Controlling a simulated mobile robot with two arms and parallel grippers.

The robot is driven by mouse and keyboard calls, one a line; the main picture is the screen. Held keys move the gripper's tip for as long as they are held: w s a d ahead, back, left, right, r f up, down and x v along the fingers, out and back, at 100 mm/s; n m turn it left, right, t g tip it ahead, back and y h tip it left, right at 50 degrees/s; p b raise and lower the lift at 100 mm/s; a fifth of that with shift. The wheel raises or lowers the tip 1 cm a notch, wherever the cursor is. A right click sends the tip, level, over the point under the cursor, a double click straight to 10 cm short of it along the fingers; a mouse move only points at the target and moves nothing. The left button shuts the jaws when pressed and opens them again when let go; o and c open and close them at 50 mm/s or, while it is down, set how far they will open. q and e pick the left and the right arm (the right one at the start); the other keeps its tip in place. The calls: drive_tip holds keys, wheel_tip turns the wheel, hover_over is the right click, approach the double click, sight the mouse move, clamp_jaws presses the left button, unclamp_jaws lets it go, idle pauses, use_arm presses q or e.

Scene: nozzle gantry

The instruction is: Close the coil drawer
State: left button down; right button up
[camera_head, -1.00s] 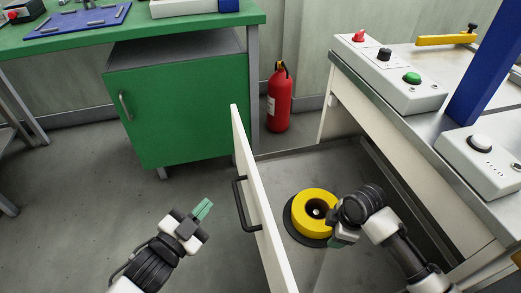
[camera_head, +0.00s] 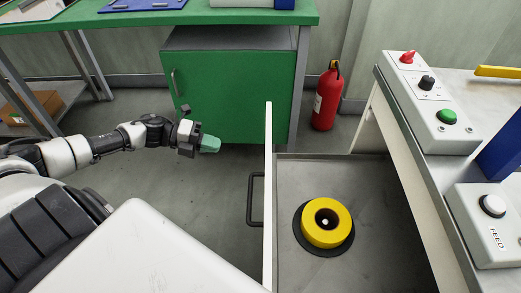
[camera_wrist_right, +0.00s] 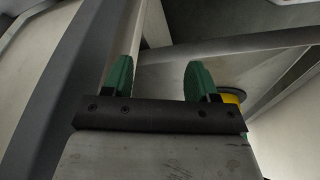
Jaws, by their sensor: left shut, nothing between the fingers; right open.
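The coil drawer (camera_head: 292,270) is open in the head view, its white front panel (camera_head: 268,200) seen nearly edge-on with a dark bar handle (camera_head: 256,200) on its left side. A yellow coil (camera_head: 327,222) on a dark round base lies on the drawer floor. My left gripper (camera_head: 210,145) is shut and empty, left of the panel's far end and apart from it. My right gripper is out of the head view. In the right wrist view its green fingers (camera_wrist_right: 160,82) are apart with nothing between them; a bit of the yellow coil (camera_wrist_right: 231,98) shows behind the right finger.
A green cabinet (camera_head: 230,85) stands at the back under a green bench, with a red fire extinguisher (camera_head: 327,98) beside it. The workbench with control boxes (camera_head: 428,105) is at the right. The floor (camera_head: 205,195) left of the drawer is clear.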

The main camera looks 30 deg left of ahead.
use_arm(q)
drive_tip(key=r+b+x, duration=0.1)
drive_tip(key=x, duration=1.1)
drive_tip(key=shift+w+d, duration=0.15)
drive_tip(key=shift+d, duration=0.05)
use_arm(e)
drive_tip(key=shift+w+v, duration=0.15)
drive_tip(key=shift+v, duration=0.95)
drive_tip(key=shift+w+v, duration=0.2)
drive_tip(key=shift+v, duration=0.95)
use_arm(q)
drive_tip(key=shift+r, duration=0.15)
use_arm(e)
drive_tip(key=shift+r, duration=0.1)
wheel_tip(320, 180, down, 13)
drive_tip(key=s+p, duration=0.1)
drive_tip(key=p, duration=0.3)
use_arm(q)
drive_tip(key=w+d+b, duration=0.1)
drive_tip(key=w+d, duration=0.7)
drive_tip(key=d, duration=0.6)
drive_tip(key=w+d+b, duration=0.2)
drive_tip(key=w+d, duration=0.7)
drive_tip(key=d, duration=0.5)
drive_tip(key=shift+w+d, duration=0.25)
use_arm(e)
wheel_tip(320, 180, up, 9)
drive_tip(key=w, duration=0.1)
drive_tip(key=shift+w, duration=0.2)
